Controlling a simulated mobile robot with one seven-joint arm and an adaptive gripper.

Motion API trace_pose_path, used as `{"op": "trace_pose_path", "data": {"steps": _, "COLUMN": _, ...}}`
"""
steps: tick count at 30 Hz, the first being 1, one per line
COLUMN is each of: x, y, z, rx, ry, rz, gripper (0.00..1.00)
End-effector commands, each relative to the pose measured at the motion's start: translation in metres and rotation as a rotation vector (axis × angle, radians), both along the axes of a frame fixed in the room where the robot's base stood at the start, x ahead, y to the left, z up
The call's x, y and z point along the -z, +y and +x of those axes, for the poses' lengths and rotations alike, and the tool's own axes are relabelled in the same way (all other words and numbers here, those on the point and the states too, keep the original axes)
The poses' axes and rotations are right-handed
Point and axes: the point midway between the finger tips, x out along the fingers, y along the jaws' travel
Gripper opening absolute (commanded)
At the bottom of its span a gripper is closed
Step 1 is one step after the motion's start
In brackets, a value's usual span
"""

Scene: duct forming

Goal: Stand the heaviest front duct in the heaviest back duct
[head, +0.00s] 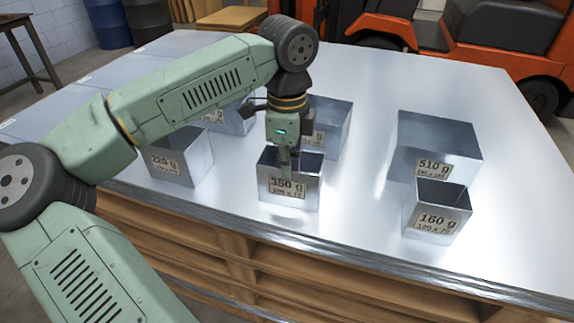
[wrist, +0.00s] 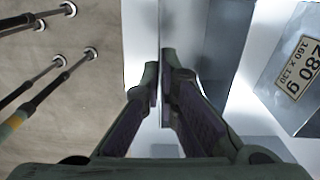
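My gripper (head: 287,172) points down at the middle front duct (head: 306,198), an open square metal duct labelled what reads as 350 g. Its fingers straddle the duct's front wall. In the wrist view the fingertips (wrist: 160,82) are close together with the thin wall edge between them. The left front duct (head: 182,160) seems to read 220 g. The right front duct (head: 437,213) reads 160 g. The right back duct (head: 434,146) reads 510 g. The middle back duct (head: 335,125) shows 280 g in the wrist view (wrist: 297,75). The left back duct (head: 232,120) is partly hidden by my arm.
The ducts stand on a shiny metal sheet stack (head: 350,235) over wooden pallets (head: 250,262). The sheet is clear between the middle and right ducts.

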Motion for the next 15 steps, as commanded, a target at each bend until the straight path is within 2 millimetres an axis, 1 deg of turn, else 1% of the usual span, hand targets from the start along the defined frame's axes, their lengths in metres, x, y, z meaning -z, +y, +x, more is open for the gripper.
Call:
{"op": "trace_pose_path", "data": {"steps": 5, "x": -0.016, "y": 0.0, "z": 0.0, "rx": -0.001, "ry": -0.002, "rz": 0.0, "gripper": 0.0}}
{"op": "trace_pose_path", "data": {"steps": 15, "x": -0.057, "y": 0.0, "z": 0.001, "rx": -0.002, "ry": -0.002, "rz": 0.001, "gripper": 0.0}}
